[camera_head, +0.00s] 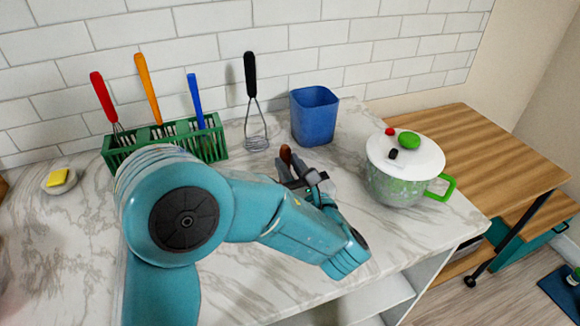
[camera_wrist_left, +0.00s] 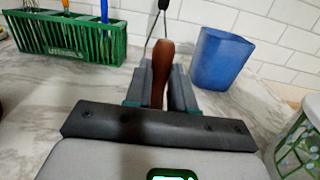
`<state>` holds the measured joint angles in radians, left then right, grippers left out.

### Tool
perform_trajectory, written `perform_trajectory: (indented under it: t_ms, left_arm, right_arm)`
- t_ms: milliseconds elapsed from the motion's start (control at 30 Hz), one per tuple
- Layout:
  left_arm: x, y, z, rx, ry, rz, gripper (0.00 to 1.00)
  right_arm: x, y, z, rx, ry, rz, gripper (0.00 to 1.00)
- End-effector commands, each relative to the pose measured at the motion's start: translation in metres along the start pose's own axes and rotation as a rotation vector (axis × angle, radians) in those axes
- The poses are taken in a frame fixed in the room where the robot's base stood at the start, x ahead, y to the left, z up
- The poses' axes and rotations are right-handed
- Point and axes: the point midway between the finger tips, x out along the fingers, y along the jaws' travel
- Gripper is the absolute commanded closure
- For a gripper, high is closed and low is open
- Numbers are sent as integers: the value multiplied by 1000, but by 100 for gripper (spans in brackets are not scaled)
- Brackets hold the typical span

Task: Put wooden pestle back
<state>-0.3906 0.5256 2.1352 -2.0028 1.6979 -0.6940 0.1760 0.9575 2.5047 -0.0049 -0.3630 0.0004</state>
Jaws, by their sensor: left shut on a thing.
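The wooden pestle (camera_wrist_left: 161,68) is dark reddish brown and stands between the two fingers of my left gripper (camera_wrist_left: 163,88) in the left wrist view. The gripper is shut on it. In the head view only the pestle's rounded top (camera_head: 286,153) shows above my left gripper (camera_head: 296,172), over the marble counter in front of the blue cup. The pestle's lower part is hidden by the gripper. My right gripper is not in view.
A green rack (camera_head: 211,146) with red, orange and blue handled utensils stands at the back left. A lidded pot (camera_head: 398,184) stands right, a yellow block (camera_head: 57,177) left.

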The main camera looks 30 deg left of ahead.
Motion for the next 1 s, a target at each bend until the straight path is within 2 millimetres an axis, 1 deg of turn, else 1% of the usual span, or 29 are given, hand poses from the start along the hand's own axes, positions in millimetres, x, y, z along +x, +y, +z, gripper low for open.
perform_trajectory:
  t_ms: [200,233,267,300,567,667,700,767,1000]
  left_arm:
    - [0,0,-4,0,0,0,100]
    - [0,0,-4,0,0,0,73]
    - [0,0,-3,0,0,0,63]
    - [0,0,-3,0,0,0,51]
    - [0,0,-2,0,0,0,51]
    - [0,0,4,-1,0,0,51]
    - [-6,-1,0,0,0,-2,51]
    - [-16,-2,0,-1,-1,-5,51]
    - [-72,-2,0,0,-1,-7,51]
  right_arm:
    - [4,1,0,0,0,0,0]
    - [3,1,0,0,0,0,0]
    - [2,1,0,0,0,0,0]
    - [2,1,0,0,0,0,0]
    - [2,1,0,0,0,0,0]
    - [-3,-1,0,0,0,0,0]
    - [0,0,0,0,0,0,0]
    - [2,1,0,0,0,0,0]
    - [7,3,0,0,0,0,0]
